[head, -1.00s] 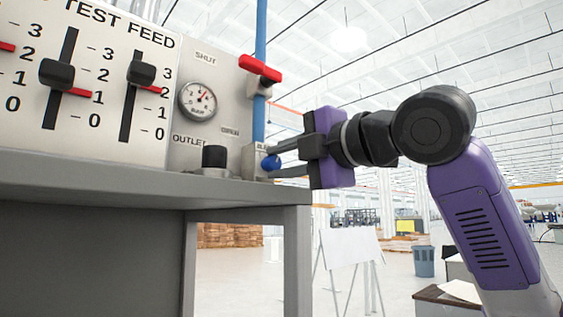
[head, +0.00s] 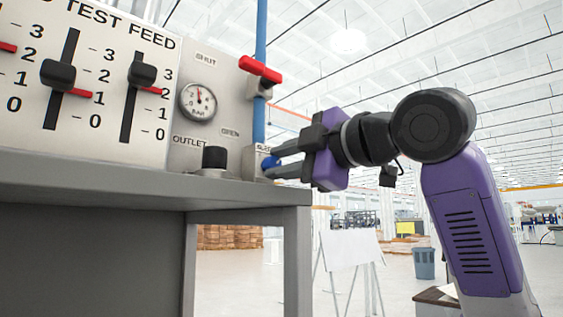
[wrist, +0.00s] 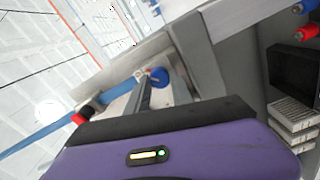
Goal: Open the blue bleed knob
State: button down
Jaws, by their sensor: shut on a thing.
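The blue bleed knob (head: 268,163) sits on a small grey block at the right end of the bench top, below the blue vertical pipe. My gripper (head: 274,164) reaches in from the right and its dark fingers are shut on the knob. In the wrist view the blue knob (wrist: 158,76) shows at the fingertips (wrist: 155,88). The gripper body looks rolled in the head view. The gauge (head: 198,101) on the panel has its needle pointing about straight up.
A red valve handle (head: 260,69) sits on the blue pipe (head: 260,30) above the knob. A black knob (head: 214,158) stands to the left on the bench (head: 150,187). Slider panel (head: 90,75) is further left.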

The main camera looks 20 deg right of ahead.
jog(key=c, duration=1.1)
grip_release()
jog(key=b+v, duration=0.2)
jog(key=v, duration=0.5)
jog(key=shift+s+d+b, duration=0.15)
jog(key=shift+s+b, duration=0.2)
